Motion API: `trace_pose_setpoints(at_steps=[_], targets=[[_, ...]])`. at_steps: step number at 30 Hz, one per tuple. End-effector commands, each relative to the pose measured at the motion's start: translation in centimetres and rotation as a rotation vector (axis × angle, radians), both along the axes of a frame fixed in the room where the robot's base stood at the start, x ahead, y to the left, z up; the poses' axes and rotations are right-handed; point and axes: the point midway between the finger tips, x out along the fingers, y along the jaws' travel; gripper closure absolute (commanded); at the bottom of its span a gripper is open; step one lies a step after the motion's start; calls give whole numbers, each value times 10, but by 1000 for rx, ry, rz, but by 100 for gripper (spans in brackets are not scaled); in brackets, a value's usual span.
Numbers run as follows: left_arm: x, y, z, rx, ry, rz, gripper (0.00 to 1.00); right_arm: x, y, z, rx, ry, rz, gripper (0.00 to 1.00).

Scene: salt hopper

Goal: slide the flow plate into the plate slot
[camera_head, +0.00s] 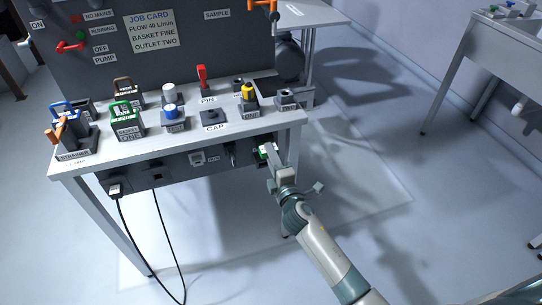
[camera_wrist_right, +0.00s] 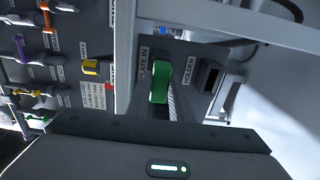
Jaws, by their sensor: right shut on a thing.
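The green handle of the flow plate (camera_head: 265,149) shows at the front panel under the bench top, at its right end. In the right wrist view the green handle (camera_wrist_right: 159,83) stands right beside the PLATE IN label (camera_wrist_right: 142,76). My right gripper (camera_head: 270,155) is shut on the flow plate at this panel. The plate slot is hidden behind the handle and gripper, and I cannot tell how deep the plate sits. The holder (camera_wrist_right: 209,78) beside it shows a dark, empty opening. My left gripper is not in view.
A black cable (camera_head: 165,240) hangs from the front panel at left. The floor right of the bench is free.

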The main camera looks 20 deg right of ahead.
Motion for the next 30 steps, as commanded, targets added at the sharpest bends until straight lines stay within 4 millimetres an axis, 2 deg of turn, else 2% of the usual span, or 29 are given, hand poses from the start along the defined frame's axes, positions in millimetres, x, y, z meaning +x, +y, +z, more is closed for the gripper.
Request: trace_pose_setpoints(at_steps=[30], targets=[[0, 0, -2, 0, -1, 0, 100, 16, 1, 1, 1, -1, 0, 100]])
